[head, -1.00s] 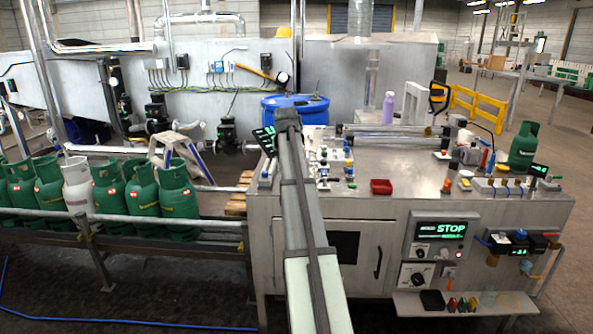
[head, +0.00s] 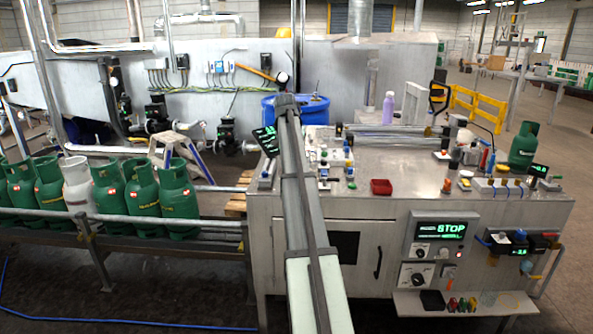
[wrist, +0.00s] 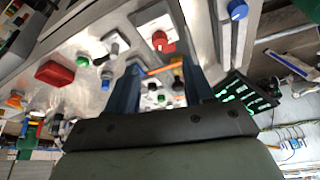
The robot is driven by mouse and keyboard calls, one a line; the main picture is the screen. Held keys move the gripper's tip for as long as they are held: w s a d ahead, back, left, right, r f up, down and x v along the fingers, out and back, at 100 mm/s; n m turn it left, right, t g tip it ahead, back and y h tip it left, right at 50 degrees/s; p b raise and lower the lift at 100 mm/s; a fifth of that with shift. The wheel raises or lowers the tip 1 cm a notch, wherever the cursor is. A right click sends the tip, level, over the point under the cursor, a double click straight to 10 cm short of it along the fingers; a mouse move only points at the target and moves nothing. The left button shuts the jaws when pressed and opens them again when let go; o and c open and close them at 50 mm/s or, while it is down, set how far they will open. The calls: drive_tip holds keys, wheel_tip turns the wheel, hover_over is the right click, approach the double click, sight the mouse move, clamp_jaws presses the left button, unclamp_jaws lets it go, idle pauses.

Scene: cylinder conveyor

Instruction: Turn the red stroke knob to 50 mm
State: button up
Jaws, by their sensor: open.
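In the wrist view a red knob (wrist: 161,42) stands on a pale square plate, beyond my fingertips and near the top middle. Its scale and pointer are too small to read. My gripper (wrist: 160,70) is open, its two bluish fingers apart with nothing clearly held between them. The knob appears apart from the fingers. In the head view my arm hides the gripper, and I cannot make out the red knob for certain among the small controls on the steel bench (head: 415,165).
A black display with green text (wrist: 248,93) is close to the right finger. A blue knob (wrist: 238,9), a red tray (wrist: 54,73) and several small controls surround the gripper. A blue drum (head: 312,108) stands behind the bench. Green gas cylinders (head: 178,195) line the conveyor at left.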

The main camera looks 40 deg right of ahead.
drive_tip(key=x, duration=0.9)
drive_tip(key=shift+d+f, duration=0.15)
clamp_jaws()
